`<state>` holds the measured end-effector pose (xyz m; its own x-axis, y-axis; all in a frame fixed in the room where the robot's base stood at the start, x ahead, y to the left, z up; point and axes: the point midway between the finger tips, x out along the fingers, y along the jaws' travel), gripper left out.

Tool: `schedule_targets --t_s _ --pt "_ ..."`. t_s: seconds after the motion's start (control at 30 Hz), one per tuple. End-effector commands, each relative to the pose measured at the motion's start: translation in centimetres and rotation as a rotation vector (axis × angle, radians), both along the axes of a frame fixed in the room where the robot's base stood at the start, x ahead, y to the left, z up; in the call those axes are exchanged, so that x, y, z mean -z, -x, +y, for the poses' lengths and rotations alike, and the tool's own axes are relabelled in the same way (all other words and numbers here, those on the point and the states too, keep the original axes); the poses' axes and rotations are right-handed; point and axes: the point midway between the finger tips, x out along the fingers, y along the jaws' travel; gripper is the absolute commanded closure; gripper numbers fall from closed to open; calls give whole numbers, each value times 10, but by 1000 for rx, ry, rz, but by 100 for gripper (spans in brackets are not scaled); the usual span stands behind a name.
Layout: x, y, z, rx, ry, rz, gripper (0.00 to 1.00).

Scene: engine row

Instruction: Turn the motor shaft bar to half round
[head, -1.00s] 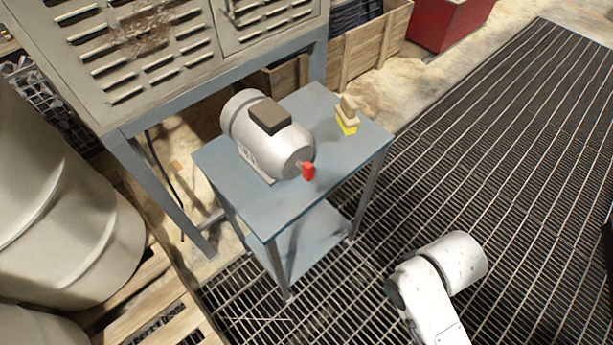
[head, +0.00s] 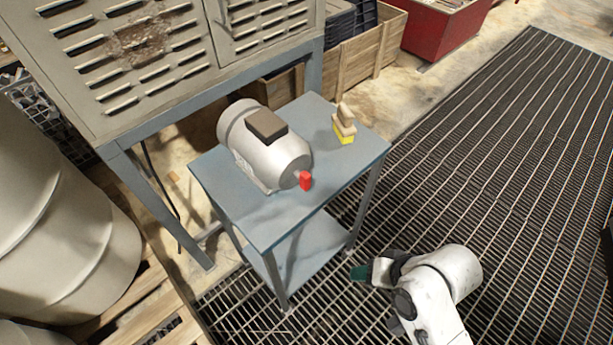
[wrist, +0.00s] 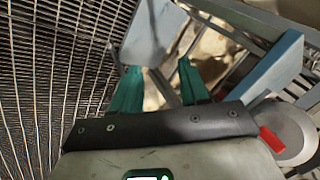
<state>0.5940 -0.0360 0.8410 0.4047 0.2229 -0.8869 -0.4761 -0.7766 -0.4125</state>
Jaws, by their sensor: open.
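The motor (head: 265,150) is a silver cylinder with a dark box on top, lying on a blue-grey table (head: 265,220). The red shaft bar (head: 305,181) sticks out at its front end and looks upright in the head view. In the wrist view the red bar (wrist: 272,139) and the motor's round end (wrist: 292,128) show at the lower right, partly hidden by my gripper body. My gripper (wrist: 155,68) has two green fingers spread apart with nothing between them. In the head view my gripper (head: 360,272) is over the floor grating, right of the table and apart from the bar.
A yellow and tan brush-like object (head: 344,125) stands on the table behind the motor. A louvred metal cabinet (head: 130,50) stands behind, and a pale drum (head: 65,220) is at left. The grating (head: 480,170) at right is clear.

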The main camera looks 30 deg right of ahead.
Motion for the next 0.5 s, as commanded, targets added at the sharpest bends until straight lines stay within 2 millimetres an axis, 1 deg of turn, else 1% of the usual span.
schedule_targets --t_s 0.03,0.1,0.17,0.23,0.37,0.5 --pt "-2 -12 7 103 -100 -41 55" --pt "-9 -29 18 254 -261 -87 55" --pt "-18 -42 25 381 -407 -117 55" --pt "-29 -56 31 524 -590 -140 55" --pt "-54 -79 36 775 -958 -147 55" --pt "-83 -97 32 1006 -1371 -104 55"
